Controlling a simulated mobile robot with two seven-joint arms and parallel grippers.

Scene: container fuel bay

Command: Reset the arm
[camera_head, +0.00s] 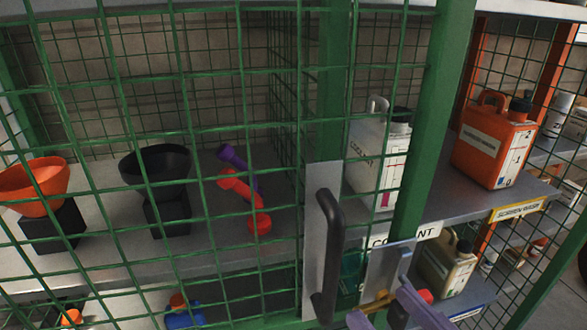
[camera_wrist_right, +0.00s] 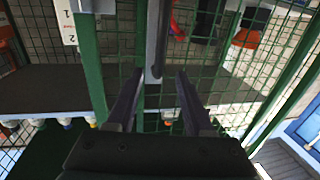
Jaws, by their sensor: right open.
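My right gripper (camera_head: 388,305) is at the bottom right of the head view, partly cut off, just right of the black door handle (camera_head: 327,255). In the right wrist view, my right gripper (camera_wrist_right: 156,80) has its two dark fingers spread apart and nothing held between them. The handle's vertical bar (camera_wrist_right: 157,45) shows ahead, between and beyond the fingertips. Whether the fingers touch it I cannot tell. The handle is fixed to a pale plate on a green mesh door. My left gripper does not show.
Behind the green mesh stand an orange funnel (camera_head: 35,180), a black funnel (camera_head: 155,165) and red and purple tools (camera_head: 240,190). A white jug (camera_head: 378,160), an orange jug (camera_head: 493,150) and a beige jug (camera_head: 446,262) stand on shelves to the right. A green post (camera_head: 425,130) rises near the handle.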

